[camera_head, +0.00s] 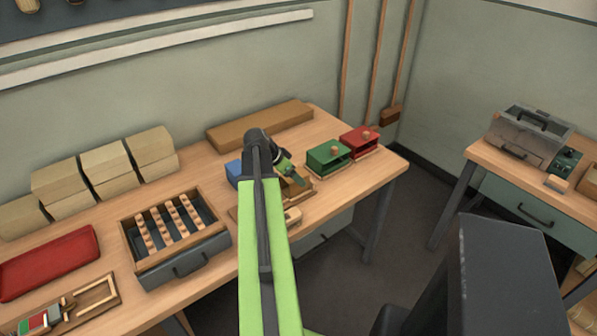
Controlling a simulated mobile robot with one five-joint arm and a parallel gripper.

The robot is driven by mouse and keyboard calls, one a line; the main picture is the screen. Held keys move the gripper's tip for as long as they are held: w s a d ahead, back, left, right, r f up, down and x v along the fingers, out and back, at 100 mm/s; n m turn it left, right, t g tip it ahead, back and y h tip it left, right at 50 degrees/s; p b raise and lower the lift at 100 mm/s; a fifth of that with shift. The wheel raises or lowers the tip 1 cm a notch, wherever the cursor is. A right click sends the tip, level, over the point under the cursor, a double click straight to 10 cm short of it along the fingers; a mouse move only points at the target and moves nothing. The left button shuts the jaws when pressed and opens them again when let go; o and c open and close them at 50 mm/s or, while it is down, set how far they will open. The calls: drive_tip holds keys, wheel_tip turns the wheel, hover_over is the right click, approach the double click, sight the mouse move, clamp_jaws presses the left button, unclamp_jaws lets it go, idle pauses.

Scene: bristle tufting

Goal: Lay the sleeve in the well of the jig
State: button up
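My arm reaches up the middle of the view to the workbench. My gripper (292,177) is at its far end, small and partly hidden by the arm, over a wooden fixture (303,187) that may be the jig. I cannot make out the fixture's well or whether the gripper's fingers are open or shut. I cannot pick out the sleeve with certainty; it may be hidden behind the arm or too small to see. A light wooden piece (293,217) lies just right of the arm, near the bench's front edge.
A blue block (234,171) stands left of the arm's end. Green (328,155) and red (358,139) boxes stand to the right. At left are a drawer tray with pegged bars (151,263), a red tray (50,262), a wooden frame (105,300) and stacked blocks (60,182).

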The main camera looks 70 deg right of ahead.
drive_tip(key=p+v, duration=0.4)
drive_tip(key=v, duration=0.3)
drive_tip(key=shift+r, duration=0.15)
drive_tip(key=shift+a, duration=0.1)
drive_tip(key=shift+p, duration=0.3)
